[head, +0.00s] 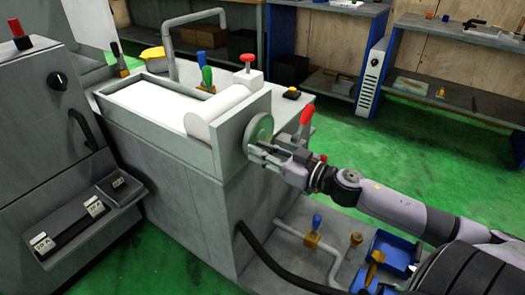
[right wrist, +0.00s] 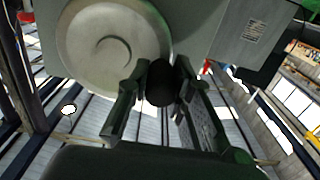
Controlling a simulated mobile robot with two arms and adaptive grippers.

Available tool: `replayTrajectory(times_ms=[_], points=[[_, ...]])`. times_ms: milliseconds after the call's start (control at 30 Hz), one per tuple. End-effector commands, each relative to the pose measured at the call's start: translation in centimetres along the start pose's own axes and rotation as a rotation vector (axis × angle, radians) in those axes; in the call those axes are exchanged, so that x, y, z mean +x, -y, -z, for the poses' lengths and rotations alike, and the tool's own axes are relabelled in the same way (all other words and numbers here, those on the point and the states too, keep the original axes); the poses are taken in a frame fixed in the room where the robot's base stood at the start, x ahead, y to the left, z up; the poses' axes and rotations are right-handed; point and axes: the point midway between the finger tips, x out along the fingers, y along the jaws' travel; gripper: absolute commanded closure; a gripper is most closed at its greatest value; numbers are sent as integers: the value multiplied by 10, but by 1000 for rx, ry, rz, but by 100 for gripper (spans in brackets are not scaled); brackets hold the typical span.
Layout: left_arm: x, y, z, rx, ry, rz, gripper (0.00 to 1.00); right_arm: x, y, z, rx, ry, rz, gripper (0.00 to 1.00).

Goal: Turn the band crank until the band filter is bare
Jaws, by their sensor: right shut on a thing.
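The band crank is a round grey disc (head: 261,130) on the right end of the grey filter box (head: 185,140). Its pale face (right wrist: 95,45) fills the upper left of the right wrist view. My right gripper (head: 258,154) is at the lower part of the disc. It is shut on the crank's dark handle knob (right wrist: 160,90), which shows between the fingers in the wrist view. The band filter lies in the top of the box as a flat white sheet (head: 150,100), with a white roll (head: 218,112) at its right end. My left gripper is out of view.
A red-knobbed valve (head: 248,60) and a red lever (head: 307,115) rise near the crank. A dark hose (head: 265,255) and a pale pipe (head: 300,238) run below my arm. Blue bins (head: 395,248) stand at the lower right. Green floor (head: 345,140) lies open behind.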

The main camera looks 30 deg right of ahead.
Motion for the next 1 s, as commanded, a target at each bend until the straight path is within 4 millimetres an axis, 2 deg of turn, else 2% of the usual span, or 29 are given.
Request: replayTrajectory(times_ms=[200, 600, 767, 1000], points=[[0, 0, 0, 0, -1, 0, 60, 0, 0, 0, 1, 0, 1, 100], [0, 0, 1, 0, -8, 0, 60, 0, 1, -2, -37, 0, 2, 100], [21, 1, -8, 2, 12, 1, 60, 0, 0, -5, -116, 0, 0, 100], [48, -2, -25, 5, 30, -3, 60, 0, -1, -15, -313, -1, 0, 100]])
